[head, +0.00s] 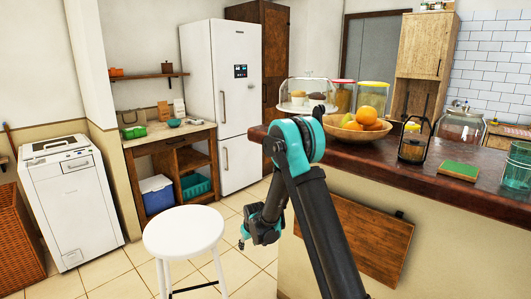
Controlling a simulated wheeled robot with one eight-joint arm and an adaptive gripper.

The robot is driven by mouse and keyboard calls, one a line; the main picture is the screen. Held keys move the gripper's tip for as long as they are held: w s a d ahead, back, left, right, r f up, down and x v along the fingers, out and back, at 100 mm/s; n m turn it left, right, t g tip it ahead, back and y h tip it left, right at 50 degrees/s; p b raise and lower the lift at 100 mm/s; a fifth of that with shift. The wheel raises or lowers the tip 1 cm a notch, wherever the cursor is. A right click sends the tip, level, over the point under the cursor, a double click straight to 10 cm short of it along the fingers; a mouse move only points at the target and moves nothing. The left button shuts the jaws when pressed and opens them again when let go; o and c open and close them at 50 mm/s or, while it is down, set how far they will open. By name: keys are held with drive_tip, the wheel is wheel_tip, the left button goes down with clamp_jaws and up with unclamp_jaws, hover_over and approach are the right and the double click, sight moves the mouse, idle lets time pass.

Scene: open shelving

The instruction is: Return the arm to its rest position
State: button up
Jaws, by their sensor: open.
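My arm (312,205), black with teal joints, rises from the bottom of the head view and bends at a teal elbow in front of the counter's left end. From there it folds back down to the wrist. My gripper (243,238) hangs at the end of the wrist, small in the picture, pointing down and to the left. It is open, and I see nothing held in it. It appears just right of the white stool's seat in the picture. The gap between them is hard to judge.
A white round stool (184,232) stands left of my gripper. The dark wooden counter (450,190) fills the right, bearing a fruit bowl (352,133), a lantern (412,149) and jars. A white washing machine (75,205) and fridge (225,100) stand behind. Tiled floor is open between.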

drive_tip(key=s+d+r+m+h, duration=0.1)
drive_tip(key=s+d+r+m, duration=0.2)
drive_tip(key=s+d+r, duration=1.3)
drive_tip(key=s+d+m, duration=0.1)
drive_tip(key=s+d, duration=0.4)
drive_tip(key=s, duration=0.4)
drive_tip(key=s+d+m, duration=0.2)
drive_tip(key=s+d, duration=0.3)
drive_tip(key=s, duration=0.3)
drive_tip(key=shift+s+d+f+h, duration=0.2)
drive_tip(key=shift+s+d+h, duration=0.15)
drive_tip(key=shift+h, duration=0.05)
drive_tip(key=shift+c, duration=0.2)
